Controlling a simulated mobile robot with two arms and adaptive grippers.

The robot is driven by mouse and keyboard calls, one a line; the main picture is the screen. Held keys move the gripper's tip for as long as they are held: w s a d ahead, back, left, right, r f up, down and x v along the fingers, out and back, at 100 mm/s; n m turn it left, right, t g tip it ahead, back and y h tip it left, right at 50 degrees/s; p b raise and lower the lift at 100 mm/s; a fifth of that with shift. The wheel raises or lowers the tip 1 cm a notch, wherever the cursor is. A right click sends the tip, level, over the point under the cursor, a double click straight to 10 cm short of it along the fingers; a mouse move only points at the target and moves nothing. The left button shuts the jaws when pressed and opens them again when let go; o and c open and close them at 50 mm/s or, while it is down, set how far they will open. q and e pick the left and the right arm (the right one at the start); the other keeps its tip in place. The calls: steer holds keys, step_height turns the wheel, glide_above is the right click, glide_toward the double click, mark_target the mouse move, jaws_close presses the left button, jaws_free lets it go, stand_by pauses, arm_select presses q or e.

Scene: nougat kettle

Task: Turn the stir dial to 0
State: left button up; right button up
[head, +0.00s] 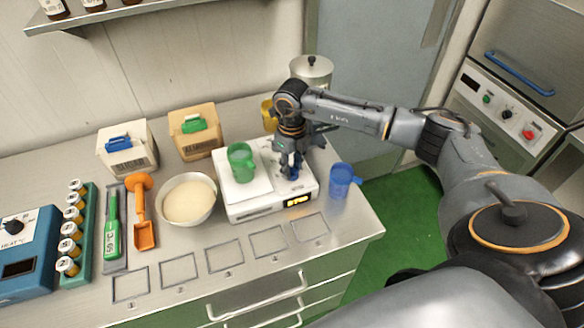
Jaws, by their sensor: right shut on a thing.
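No dial with a readable stir label shows in the head view. At the left edge, a blue unit (28,262) carries a black dial (14,226) marked HEAT °C. A steel machine at the right has a black knob (506,114) between a green and a red button; its label is too small to read. My right gripper (291,174) points down over the right part of the white scale (240,204), beside a green cup (241,163). It is shut on a small dark blue thing, mostly hidden by the fingers. My left gripper is not in view.
An orange scoop (142,213), a green tool (111,226) and a rack of vials (80,240) lie farther left. Two boxes stand behind. Marked squares along the front are empty.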

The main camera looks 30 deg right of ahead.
mark_target(292, 169)
steer(key=n+b, duration=0.4)
steer(key=b, duration=0.1)
steer(key=shift+f+n, duration=0.15)
steer(key=shift+n, duration=0.25)
steer(key=shift+n+b, duration=1.1)
steer(key=shift+n, duration=0.3)
steer(key=shift+r, duration=0.2)
steer(key=o, duration=1.2)
steer(key=shift+c, duration=0.2)
step_height(292, 169, up, 12)
